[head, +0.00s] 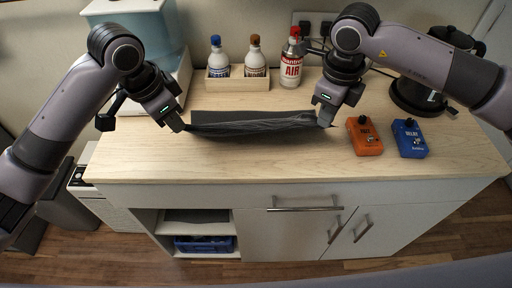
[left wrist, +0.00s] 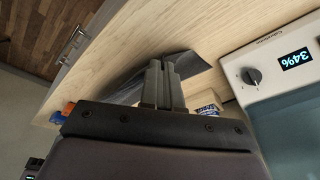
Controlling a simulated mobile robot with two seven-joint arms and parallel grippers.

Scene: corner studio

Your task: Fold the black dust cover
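The black dust cover (head: 250,123) hangs between my two grippers above the wooden tabletop, with its near edge sagging in a shallow curve. My left gripper (head: 180,125) is at its left end, with the fingers together on the cover's corner. My right gripper (head: 325,118) is at its right end, with the fingers close together on the other corner. In the left wrist view, the left fingers (left wrist: 162,85) are shut, with the dark cover (left wrist: 185,65) showing behind and beside them. Part of the cover may rest on the table; I cannot tell.
A tray (head: 240,83) with two bottles and a red-and-white air can (head: 291,65) stand behind the cover. An orange pedal (head: 365,138) and a blue pedal (head: 409,140) sit to the right. A box with a display (left wrist: 285,75) is at the left. The front tabletop is clear.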

